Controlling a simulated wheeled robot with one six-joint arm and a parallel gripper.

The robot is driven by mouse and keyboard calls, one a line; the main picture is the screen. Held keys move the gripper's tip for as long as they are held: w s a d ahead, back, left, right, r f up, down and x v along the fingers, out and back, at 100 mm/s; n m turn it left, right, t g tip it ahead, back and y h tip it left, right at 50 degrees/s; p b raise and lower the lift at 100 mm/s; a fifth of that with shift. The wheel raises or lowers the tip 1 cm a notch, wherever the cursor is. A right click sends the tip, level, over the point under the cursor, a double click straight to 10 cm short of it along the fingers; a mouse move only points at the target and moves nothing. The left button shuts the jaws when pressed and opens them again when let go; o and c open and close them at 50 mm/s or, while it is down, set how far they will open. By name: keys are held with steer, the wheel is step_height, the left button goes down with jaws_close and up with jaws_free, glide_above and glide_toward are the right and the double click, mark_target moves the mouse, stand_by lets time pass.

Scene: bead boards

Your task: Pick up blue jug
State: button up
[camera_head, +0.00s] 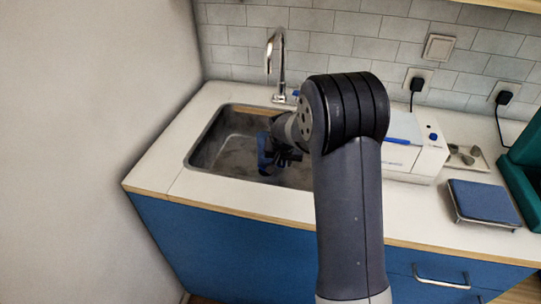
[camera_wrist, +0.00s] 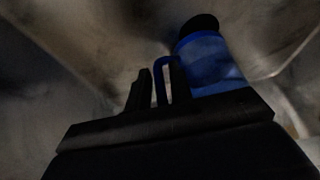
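The blue jug (camera_head: 264,152) is in the sink, partly hidden by my wrist and gripper in the head view. In the wrist view the jug (camera_wrist: 209,62) has a blue body, a black top and a blue loop handle (camera_wrist: 158,68) on its left. My gripper (camera_head: 286,155) is down in the sink beside the jug. In the wrist view its two dark fingers (camera_wrist: 160,90) stand close together with the handle between them. I cannot tell whether they press on it.
The steel sink (camera_head: 205,148) has walls around the jug and gripper. A faucet (camera_head: 277,62) stands behind it. To the right are a white box (camera_head: 427,158), a blue-topped scale-like item (camera_head: 482,200) and a green bin (camera_head: 522,190). The counter left of the sink is clear.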

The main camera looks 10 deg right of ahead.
jaws_close()
steer(key=shift+r, duration=0.1)
stand_by(0.3)
